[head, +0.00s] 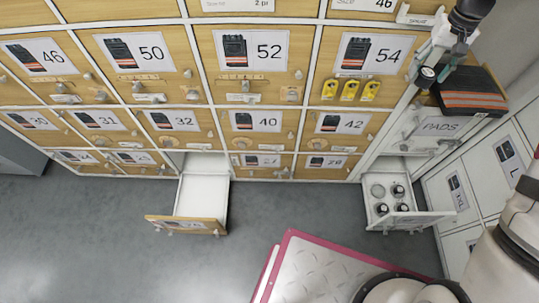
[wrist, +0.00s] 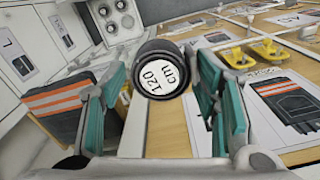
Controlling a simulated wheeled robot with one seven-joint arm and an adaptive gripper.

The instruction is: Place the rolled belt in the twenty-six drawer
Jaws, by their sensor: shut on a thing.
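The rolled belt (wrist: 160,68) is a dark roll with a white end label reading "120 cm". My gripper (wrist: 162,80) is shut on it, with a teal-lined finger on each side in the wrist view. In the head view my gripper (head: 455,28) is high at the upper right, in front of the cabinet, with the black belt (head: 470,14) at its end. An open, empty white drawer (head: 203,195) stands out of the bottom row, left of the drawer marked 27. The number on its wooden front (head: 186,226) is too small to read. My gripper is far above and right of it.
An open white drawer (head: 412,218) at the bottom right holds several rolled belts. Folded dark trousers with orange bands (head: 470,92) lie above the PADS drawer (head: 440,126). Yellow clips (head: 350,90) hang on the 54 front. A red-edged metal plate (head: 318,268) is at the front; grey floor is clear left of it.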

